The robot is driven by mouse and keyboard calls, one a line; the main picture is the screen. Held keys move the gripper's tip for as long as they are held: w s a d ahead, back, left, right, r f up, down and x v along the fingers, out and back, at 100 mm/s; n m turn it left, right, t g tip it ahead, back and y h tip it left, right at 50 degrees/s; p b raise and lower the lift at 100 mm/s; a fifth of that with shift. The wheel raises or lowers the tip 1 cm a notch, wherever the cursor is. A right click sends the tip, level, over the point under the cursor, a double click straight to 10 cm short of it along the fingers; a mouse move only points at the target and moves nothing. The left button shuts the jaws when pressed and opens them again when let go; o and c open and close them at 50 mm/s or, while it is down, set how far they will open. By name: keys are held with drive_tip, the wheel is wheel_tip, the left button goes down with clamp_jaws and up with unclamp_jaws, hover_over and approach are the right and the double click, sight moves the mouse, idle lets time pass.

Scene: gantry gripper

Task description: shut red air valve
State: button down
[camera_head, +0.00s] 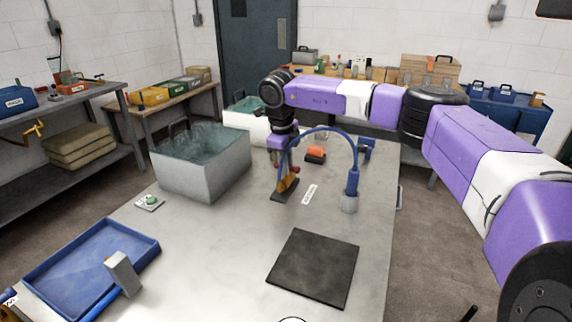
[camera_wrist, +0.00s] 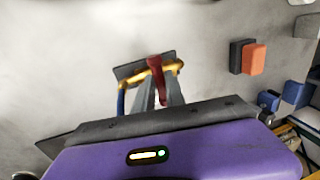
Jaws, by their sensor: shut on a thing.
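The red air valve has a red lever (camera_wrist: 156,67) on a brass-yellow body (camera_wrist: 132,79), seen at the top of the wrist view. In the head view its brass body (camera_head: 286,188) stands on a small dark plate on the table. My gripper (camera_wrist: 160,88) points down at the valve from above, and its two grey fingers are shut on the red lever, one on each side. In the head view my gripper (camera_head: 285,171) partly hides the lever. The lever's exact turn is hard to tell.
A blue hose (camera_head: 325,129) arches from the valve to a blue fitting (camera_head: 352,183). An orange-and-black block (camera_head: 315,154) lies behind. A grey water tank (camera_head: 203,172) stands left, a blue tray (camera_head: 90,262) front left, and a black mat (camera_head: 313,267) in front.

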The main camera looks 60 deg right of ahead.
drive_tip(key=shift+d, duration=0.1)
drive_tip(key=c, duration=1.4)
unclamp_jaws()
wheel_tip(320, 180, up, 8)
drive_tip(key=a, duration=0.1)
drive_tip(key=shift+a+b, duration=0.3)
drive_tip(key=shift+b, duration=0.05)
drive_tip(key=shift+f, duration=0.15)
